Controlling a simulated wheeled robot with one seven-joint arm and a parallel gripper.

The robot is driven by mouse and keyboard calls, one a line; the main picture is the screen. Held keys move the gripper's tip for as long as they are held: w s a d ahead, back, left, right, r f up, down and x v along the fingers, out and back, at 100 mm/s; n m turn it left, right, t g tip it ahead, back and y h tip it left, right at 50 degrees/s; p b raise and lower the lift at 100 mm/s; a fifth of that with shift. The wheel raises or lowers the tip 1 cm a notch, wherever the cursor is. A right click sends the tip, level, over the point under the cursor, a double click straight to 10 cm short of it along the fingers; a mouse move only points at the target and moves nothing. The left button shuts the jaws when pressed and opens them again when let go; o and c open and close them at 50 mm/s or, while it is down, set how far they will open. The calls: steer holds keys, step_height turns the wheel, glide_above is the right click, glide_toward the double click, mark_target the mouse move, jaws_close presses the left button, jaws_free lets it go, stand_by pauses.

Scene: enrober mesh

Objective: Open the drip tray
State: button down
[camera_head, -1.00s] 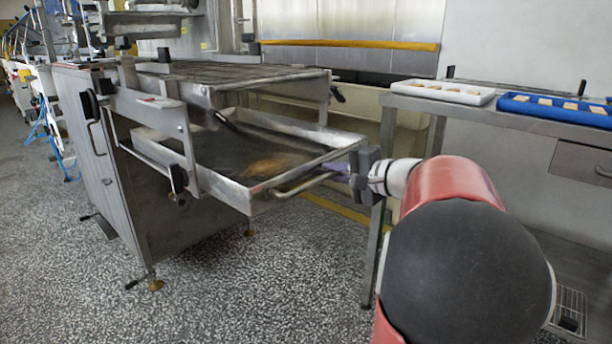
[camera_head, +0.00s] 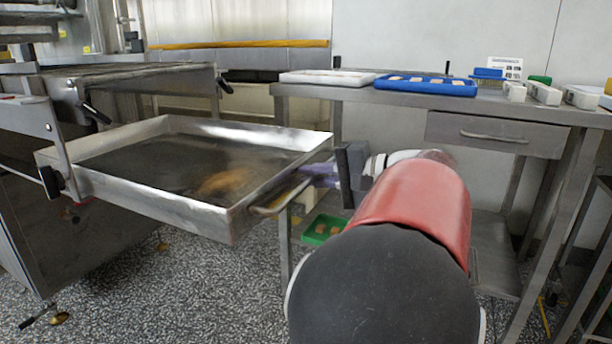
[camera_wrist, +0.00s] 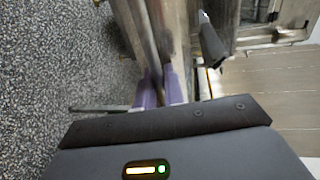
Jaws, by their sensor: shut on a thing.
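The drip tray (camera_head: 185,207) is a shallow steel pan with a brownish stain in its dark bottom. It sticks out far from under the mesh of the steel machine (camera_head: 30,225). A bar handle (camera_head: 268,210) is fixed to its front wall. My gripper (camera_head: 310,178) is at this handle, with its purple fingers shut on it. In the wrist view the purple fingers of my gripper (camera_wrist: 160,88) close around a thin bar; the contact itself is blurred and partly hidden by the gripper body.
A steel table (camera_head: 440,98) stands at the right, close behind my arm. It bears a white tray (camera_head: 325,77), a blue tray (camera_head: 430,86) and several small boxes. A green crate (camera_head: 322,230) sits low beneath it. Speckled floor in front of the drip tray is clear.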

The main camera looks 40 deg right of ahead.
steer(key=c, duration=1.9)
jaws_free()
steer(key=v, duration=0.7)
steer(key=shift+s+d+p, duration=0.1)
steer(key=shift+s+p, duration=0.25)
steer(key=shift+p, duration=0.05)
